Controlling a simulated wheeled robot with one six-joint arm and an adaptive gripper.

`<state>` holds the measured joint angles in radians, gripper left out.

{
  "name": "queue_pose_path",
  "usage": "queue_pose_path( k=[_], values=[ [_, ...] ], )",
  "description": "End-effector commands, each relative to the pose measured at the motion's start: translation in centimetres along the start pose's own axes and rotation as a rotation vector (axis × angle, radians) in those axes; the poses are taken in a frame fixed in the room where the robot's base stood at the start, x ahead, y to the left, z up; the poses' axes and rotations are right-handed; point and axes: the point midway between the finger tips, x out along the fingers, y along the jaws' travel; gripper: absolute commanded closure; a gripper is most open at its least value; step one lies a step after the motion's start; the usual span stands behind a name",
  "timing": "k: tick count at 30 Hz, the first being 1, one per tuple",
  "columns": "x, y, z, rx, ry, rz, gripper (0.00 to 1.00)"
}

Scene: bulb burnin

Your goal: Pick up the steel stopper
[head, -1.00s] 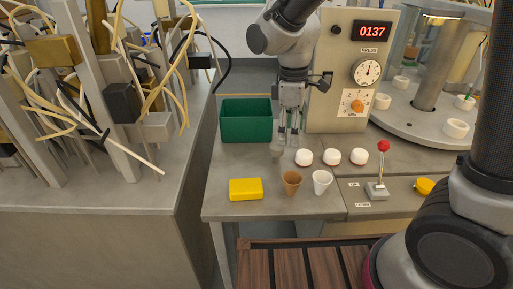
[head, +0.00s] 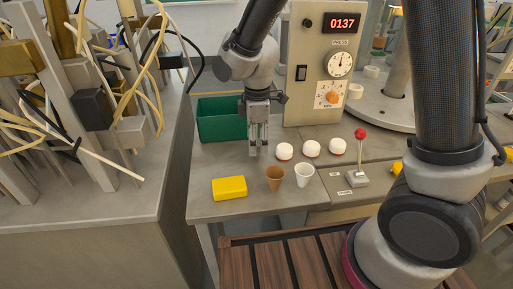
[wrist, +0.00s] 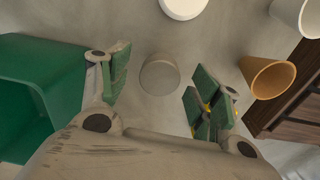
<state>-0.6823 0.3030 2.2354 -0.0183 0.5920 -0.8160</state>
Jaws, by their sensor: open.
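The steel stopper is a dull grey round piece (wrist: 160,75) on the bench, seen from above in the wrist view. My gripper (wrist: 162,90) is open, with one green-padded finger to the left of the stopper and the other to its right and nearer. The stopper shows in the gap, apart from both pads. In the head view my gripper (head: 259,151) points down at the bench, left of the white caps, and the stopper is hard to tell from the fingers there.
A green bin (head: 220,121) stands behind left. White caps (head: 284,151) are to the right. A yellow block (head: 229,188), a brown cup (head: 275,178) and a white cup (head: 303,175) stand in front. A red-knobbed lever (head: 359,155) and the press panel (head: 316,75) are further right.

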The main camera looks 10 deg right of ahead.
Motion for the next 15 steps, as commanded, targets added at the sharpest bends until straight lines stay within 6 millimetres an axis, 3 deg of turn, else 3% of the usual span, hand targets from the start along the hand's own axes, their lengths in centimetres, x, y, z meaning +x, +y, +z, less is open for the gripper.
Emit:
queue_pose_path(
  k=[8, 15],
  values=[
    [0.56, -0.02, 0.02, 0.0, 0.0, 0.0, 0.36],
    [0.54, -0.01, 0.02, 0.001, 0.0, 0.0, 0.76]
  ],
)
